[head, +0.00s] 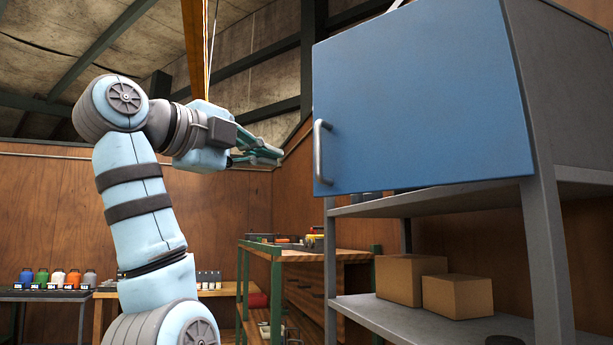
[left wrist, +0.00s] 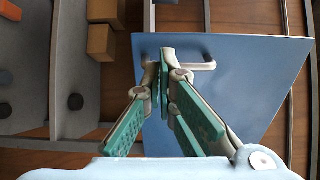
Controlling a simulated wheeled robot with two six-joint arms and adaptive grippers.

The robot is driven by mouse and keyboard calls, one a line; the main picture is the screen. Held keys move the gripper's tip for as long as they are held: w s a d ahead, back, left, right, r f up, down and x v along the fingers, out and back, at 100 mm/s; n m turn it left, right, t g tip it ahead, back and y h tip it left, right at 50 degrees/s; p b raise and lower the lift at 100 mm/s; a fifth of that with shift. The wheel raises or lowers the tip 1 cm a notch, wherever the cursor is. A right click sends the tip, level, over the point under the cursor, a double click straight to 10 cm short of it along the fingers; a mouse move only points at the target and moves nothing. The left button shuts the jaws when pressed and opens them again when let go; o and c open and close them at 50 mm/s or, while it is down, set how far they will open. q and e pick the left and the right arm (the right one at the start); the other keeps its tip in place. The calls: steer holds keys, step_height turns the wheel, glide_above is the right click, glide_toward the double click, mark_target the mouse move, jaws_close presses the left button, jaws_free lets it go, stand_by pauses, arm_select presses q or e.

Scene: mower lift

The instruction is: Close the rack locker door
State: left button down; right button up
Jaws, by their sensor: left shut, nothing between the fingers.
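The rack locker has a flat blue door (head: 425,105) with a grey bar handle (head: 318,152) near its left edge. The door's left edge sticks out past the rack post, and dark items show under its bottom edge, so it looks partly open; how far I cannot tell. My left gripper (head: 268,154) is shut and empty, left of the handle and apart from it in the head view. In the left wrist view the shut fingers (left wrist: 165,75) overlap the door (left wrist: 245,95) beside the handle (left wrist: 205,66); contact is unclear. My right gripper is out of view.
The grey rack's lower shelf (head: 380,316) holds two cardboard boxes (head: 411,280). A green-framed workbench (head: 292,255) stands behind at the left of the rack. A table with several coloured bottles (head: 58,278) is at far left. Open air surrounds my left gripper.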

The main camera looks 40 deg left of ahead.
arm_select(q)
steer(key=w+p, duration=0.2)
steer(key=w, duration=0.9)
steer(key=shift+w+p, duration=0.3)
steer(key=shift+p, duration=0.1)
steer(key=shift+s+r, duration=0.1)
